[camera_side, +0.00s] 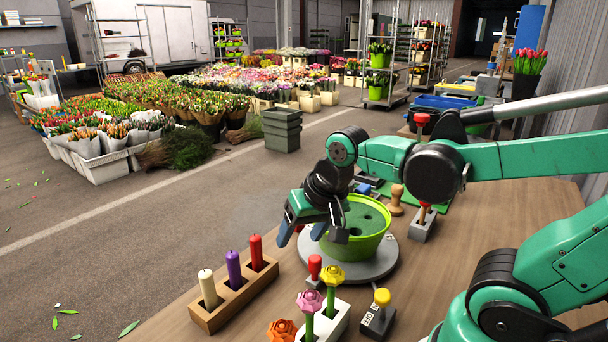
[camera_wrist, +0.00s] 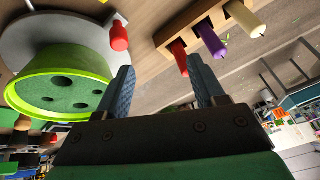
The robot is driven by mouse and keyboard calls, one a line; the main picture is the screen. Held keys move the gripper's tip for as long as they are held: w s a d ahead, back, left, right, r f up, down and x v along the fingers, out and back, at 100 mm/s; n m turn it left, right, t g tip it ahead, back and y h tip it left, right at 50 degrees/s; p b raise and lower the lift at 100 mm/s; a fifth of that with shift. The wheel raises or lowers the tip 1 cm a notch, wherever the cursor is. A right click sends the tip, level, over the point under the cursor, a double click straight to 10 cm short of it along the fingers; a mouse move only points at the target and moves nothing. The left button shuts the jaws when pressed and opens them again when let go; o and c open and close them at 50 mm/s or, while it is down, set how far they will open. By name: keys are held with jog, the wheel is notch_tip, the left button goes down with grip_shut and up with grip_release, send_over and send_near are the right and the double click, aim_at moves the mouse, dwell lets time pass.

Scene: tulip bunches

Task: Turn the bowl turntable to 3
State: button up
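The turntable is a grey disc (camera_side: 375,270) with a lime-green bowl (camera_side: 366,248) on it. Green foam with several dark holes fills the bowl. In the wrist view the bowl (camera_wrist: 60,62) is at the left and the disc (camera_wrist: 22,42) shows behind it. I cannot read any number on the disc. A red knob (camera_side: 315,268) stands at the disc's front-left edge; it also shows in the wrist view (camera_wrist: 119,36), just beyond my left fingertip. My gripper (camera_side: 302,232) is open and empty, above the disc's left side. Its two fingers stand apart in the wrist view (camera_wrist: 158,66).
A wooden block (camera_side: 235,295) with white, purple and red candles stands left of the disc. A white holder (camera_side: 325,325) with flowers and a yellow-topped dark block (camera_side: 378,318) stand in front. A wooden peg (camera_side: 396,200) and a grey holder (camera_side: 423,226) stand behind right.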

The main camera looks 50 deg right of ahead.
aim_at(315, 258)
jog(key=d+m+g, duration=0.1)
jog(key=m, duration=0.2)
jog(key=d+f+m+g, duration=0.1)
jog(key=m, duration=0.2)
jog(key=d+f+m+g, duration=0.1)
jog(key=m, duration=0.2)
jog(key=shift+w+d+g, duration=0.25)
jog(key=shift+g, duration=0.05)
jog(key=m, duration=0.1)
jog(key=m+g, duration=0.1)
jog(key=m, duration=0.1)
jog(key=shift+d+f, duration=0.5)
jog(key=shift+f, duration=2.75)
grip_shut()
